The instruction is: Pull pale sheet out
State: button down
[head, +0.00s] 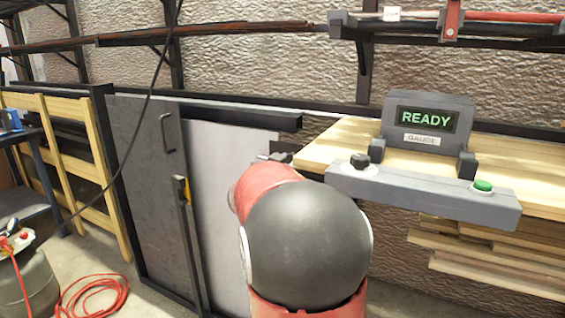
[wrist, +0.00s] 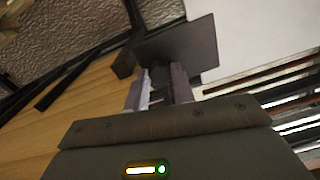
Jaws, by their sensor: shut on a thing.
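The pale sheet (head: 222,190) stands upright in a dark rack, to the right of a dark grey panel (head: 145,170) with a handle. My gripper (head: 272,158) is at the sheet's upper right edge, partly hidden by my red and black arm. In the wrist view, the jaws (wrist: 160,92) are shut, with a dark part between their tips and a dark grey plate (wrist: 190,48) just beyond. A broad pale surface (wrist: 265,35) lies behind that plate. The exact place of contact is too dark to make out.
A wooden worktop (head: 335,150) lies to the right, bearing a grey gauge that reads READY (head: 428,118) and a bar with a green button (head: 482,186). A dark rail (head: 240,115) runs above the sheet. A red cable (head: 95,295) lies on the floor at left.

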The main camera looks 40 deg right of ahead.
jog(key=c, duration=1.2)
grip_release()
jog(key=shift+w, duration=0.1)
jog(key=shift+o, duration=0.2)
jog(key=shift+a, duration=0.1)
jog(key=v, duration=0.7)
jog(key=shift+a, duration=0.3)
